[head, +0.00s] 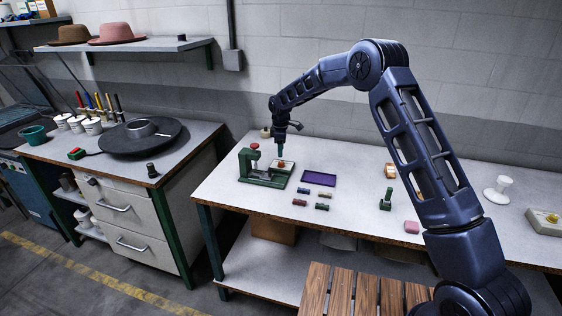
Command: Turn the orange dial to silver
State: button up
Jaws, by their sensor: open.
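A green press (246,165) stands near the left end of the long workbench. A small orange-red round piece (281,163), which looks like the orange dial, sits on a pale plate at the press's right side. A second reddish knob (254,146) tops the press. My gripper (281,156) points down just above the dial, open, with nothing seen in it. Whether its fingers touch or surround the dial is too small to tell. The dial's markings, including silver, cannot be read.
A purple tray (319,178) and several small coloured blocks (299,202) lie right of the press. A wooden slatted surface (345,290) is in front. The left counter holds a black round plate (140,138).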

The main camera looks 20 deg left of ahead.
aim_at(281, 162)
notch_tip(281, 162, down, 7)
jog(key=shift+w+r, duration=0.15)
jog(key=shift+r, duration=0.05)
dwell(0.3)
jog(key=c, duration=1)
